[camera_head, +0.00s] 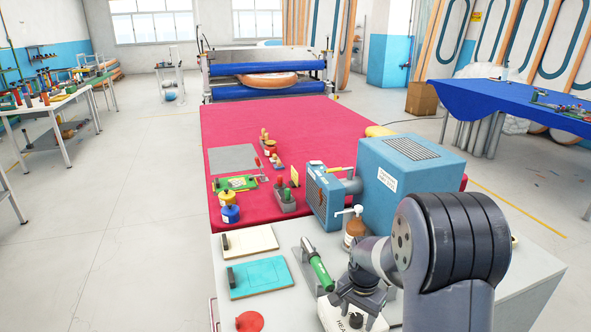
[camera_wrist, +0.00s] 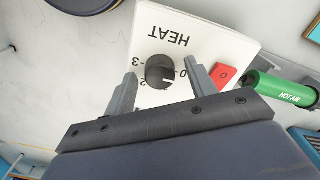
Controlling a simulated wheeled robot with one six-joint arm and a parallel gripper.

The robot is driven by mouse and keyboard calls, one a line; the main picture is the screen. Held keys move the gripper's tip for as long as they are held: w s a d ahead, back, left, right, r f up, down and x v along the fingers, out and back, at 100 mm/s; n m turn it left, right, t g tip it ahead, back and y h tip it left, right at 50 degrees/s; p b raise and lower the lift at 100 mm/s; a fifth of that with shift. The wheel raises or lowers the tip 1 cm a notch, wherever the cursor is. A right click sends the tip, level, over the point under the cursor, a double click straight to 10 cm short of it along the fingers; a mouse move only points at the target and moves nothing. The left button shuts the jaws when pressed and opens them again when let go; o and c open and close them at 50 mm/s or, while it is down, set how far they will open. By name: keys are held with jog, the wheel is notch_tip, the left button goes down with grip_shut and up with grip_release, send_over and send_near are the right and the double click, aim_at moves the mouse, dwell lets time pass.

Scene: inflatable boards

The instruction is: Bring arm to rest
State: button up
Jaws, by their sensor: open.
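My arm reaches in from the lower right of the head view, and my gripper (camera_head: 358,298) hangs low over the white heat control box (camera_head: 330,318). In the wrist view my gripper (camera_wrist: 162,72) is open, with its two grey fingers on either side of the black dial (camera_wrist: 158,76) on that box (camera_wrist: 205,32). I see no object held. Whether the fingers touch the dial is not clear. A red switch (camera_wrist: 224,76) sits beside the right finger. The dial's exact setting is hard to read.
The green hot-air tool (camera_head: 320,272) rests on its stand close to the left of my gripper. A brown pump bottle (camera_head: 355,228) and the blue blower unit (camera_head: 410,180) stand behind it. Teal (camera_head: 260,277) and cream (camera_head: 249,241) boards lie to the left.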

jog(key=shift+m+p, duration=0.35)
jog(key=shift+m, duration=0.95)
